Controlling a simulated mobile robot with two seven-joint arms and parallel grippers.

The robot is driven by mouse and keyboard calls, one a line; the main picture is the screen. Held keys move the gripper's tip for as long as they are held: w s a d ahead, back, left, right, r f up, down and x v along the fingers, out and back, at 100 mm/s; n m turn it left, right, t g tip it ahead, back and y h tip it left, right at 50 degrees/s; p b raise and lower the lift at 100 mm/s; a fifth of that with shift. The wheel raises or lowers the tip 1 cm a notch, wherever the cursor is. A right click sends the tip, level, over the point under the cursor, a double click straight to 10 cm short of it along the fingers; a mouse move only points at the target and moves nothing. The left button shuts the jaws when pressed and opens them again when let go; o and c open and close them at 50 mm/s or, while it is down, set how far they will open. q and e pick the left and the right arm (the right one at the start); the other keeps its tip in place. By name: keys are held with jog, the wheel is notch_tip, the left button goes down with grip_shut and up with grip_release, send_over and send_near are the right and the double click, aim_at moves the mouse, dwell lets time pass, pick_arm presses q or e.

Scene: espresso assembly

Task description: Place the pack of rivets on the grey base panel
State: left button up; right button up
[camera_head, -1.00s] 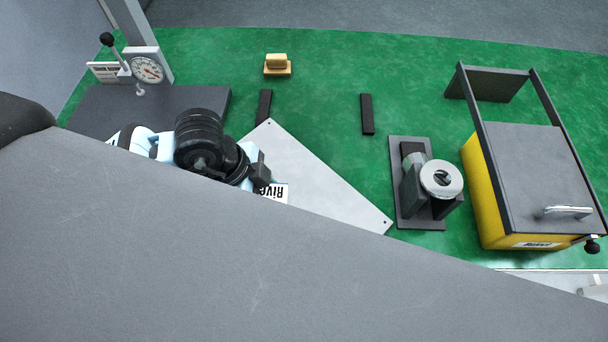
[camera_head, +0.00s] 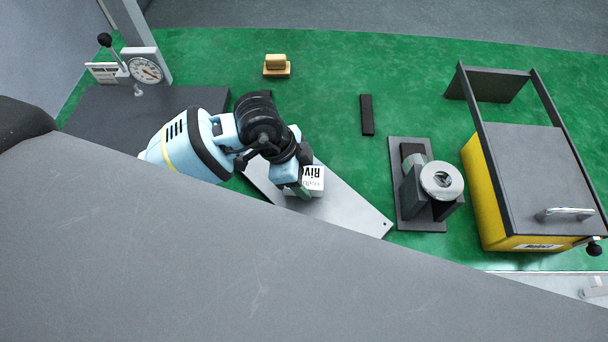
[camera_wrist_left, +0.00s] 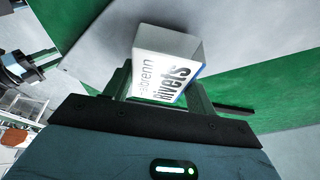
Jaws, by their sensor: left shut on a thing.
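The pack of rivets (camera_head: 313,179) is a small white box with dark lettering. My left gripper (camera_head: 299,181) is shut on it, over the grey base panel (camera_head: 354,208). In the left wrist view the pack (camera_wrist_left: 168,62) sits between the two fingers of the left gripper (camera_wrist_left: 160,88), its printed face toward the camera. The panel lies flat on the green mat, partly hidden by my arm and by a large grey surface. I cannot tell whether the pack touches the panel. My right gripper is not in view.
A dark fixture with a silver cylinder (camera_head: 441,179) stands right of the panel. A yellow box with a grey lid and black frame (camera_head: 540,170) is further right. A dial gauge press (camera_head: 146,70) stands at the far left. A yellow block (camera_head: 276,66) and black bar (camera_head: 367,114) lie behind.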

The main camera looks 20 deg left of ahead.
pick_arm(q)
jog(key=shift+f, duration=0.5)
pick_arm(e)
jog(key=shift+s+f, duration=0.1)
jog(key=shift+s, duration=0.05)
pick_arm(q)
jog(key=o, duration=1.1)
jog(key=shift+f, duration=0.1)
jog(key=shift+c, duration=0.2)
jog(key=p+v, duration=0.1)
jog(key=v, duration=0.9)
jog(key=shift+a+r, duration=0.15)
jog(key=shift+r, duration=0.2)
jog(key=shift+s+a+r+p, duration=0.15)
jog(key=shift+a+r+p, duration=0.15)
jog(key=shift+r, duration=0.35)
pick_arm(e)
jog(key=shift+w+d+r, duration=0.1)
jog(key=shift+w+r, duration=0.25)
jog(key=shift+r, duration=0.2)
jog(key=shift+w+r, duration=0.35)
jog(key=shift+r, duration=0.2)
